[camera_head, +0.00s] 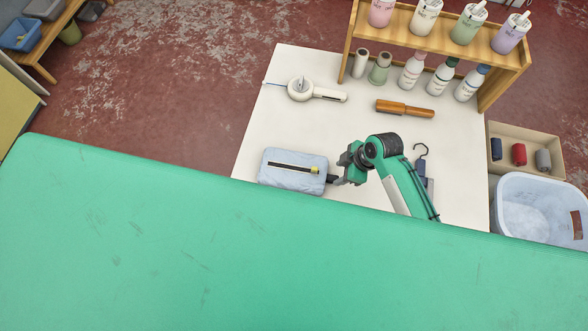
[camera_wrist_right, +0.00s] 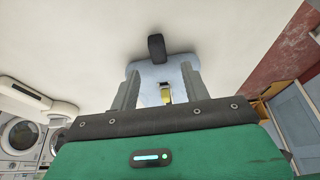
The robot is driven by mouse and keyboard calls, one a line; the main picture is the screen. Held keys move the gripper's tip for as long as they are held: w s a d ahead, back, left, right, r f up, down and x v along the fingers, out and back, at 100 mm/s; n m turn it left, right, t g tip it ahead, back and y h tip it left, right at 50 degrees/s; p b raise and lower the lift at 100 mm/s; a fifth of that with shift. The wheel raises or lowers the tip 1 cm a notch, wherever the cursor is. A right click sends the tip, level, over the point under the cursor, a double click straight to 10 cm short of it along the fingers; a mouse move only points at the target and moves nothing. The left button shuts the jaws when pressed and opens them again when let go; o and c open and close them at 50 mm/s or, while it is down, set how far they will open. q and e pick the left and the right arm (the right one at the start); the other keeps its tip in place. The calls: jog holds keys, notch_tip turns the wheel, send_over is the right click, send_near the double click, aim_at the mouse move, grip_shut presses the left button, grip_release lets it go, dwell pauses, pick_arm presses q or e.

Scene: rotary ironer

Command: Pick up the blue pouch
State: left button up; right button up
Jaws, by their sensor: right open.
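The blue pouch (camera_head: 285,176) is pale blue, with a dark zipper and a yellow pull. It lies flat on the white table (camera_head: 262,110), near its left front edge. My right gripper (camera_head: 340,176) is open at the pouch's right end, its fingers pointing left toward it. In the right wrist view, the pouch (camera_wrist_right: 158,74) shows between and beyond the spread fingers of the right gripper (camera_wrist_right: 160,82). I cannot tell whether the fingers touch it. My left gripper is not in view.
A wooden shelf (camera_head: 438,37) with several bottles stands behind. A crate (camera_head: 553,148) and a pale tub (camera_head: 530,205) stand right.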

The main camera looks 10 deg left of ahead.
aim_at(332, 177)
jog(key=shift+x, duration=2.75)
jog(key=shift+w+d, duration=0.15)
jog(key=shift+d, duration=0.05)
jog(key=shift+c, duration=0.5)
grip_shut()
